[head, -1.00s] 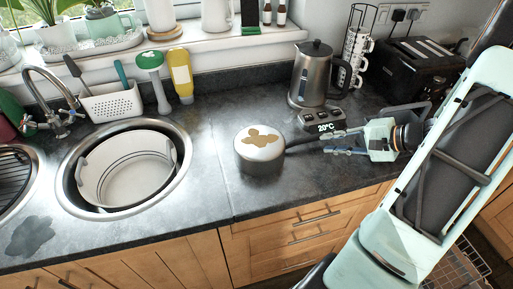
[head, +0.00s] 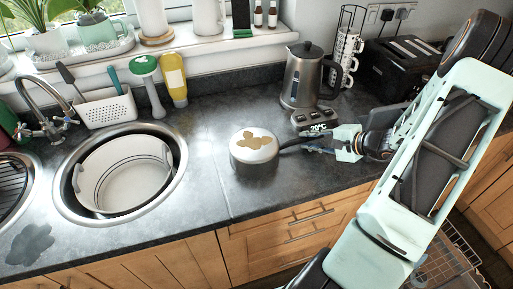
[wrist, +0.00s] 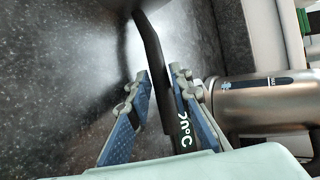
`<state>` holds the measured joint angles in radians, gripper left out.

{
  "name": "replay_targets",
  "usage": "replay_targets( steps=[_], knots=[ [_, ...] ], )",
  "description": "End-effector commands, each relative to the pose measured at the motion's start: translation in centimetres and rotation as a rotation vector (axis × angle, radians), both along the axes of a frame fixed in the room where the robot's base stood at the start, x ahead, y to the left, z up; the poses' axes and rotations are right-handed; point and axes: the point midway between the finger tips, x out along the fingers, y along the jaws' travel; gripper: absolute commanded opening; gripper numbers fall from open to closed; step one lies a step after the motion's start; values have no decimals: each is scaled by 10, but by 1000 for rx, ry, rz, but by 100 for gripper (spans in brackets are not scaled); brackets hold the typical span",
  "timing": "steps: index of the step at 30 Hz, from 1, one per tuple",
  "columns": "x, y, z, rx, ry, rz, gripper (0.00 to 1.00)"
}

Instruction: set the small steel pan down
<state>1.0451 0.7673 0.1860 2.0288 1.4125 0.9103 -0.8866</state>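The small steel pan (head: 253,161) has a pale lid-like top with brown patches. It appears to rest upright on the dark worktop, between the round sink and the kettle. Its dark handle (wrist: 154,48) points right toward my gripper (wrist: 160,75). In the wrist view the handle runs between my two fingers, with the fingertips close against both sides, so my gripper looks shut on it. In the head view my gripper (head: 322,145) is at the handle, partly hidden by my arm.
A round sink (head: 172,190) holding a white tub (head: 120,180) is to the left. A toaster (head: 405,70) is at the back right. Worktop (head: 206,150) between sink and pan is clear.

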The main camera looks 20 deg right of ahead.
Motion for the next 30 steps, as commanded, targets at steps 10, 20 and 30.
replay_targets(
  steps=[10,20,30],
  knots=[
    [7,4,-5,-1,0,-2,20],
    [7,4,-5,-1,0,-1,0],
    [7,4,-4,2,-2,-1,0]
  ],
)
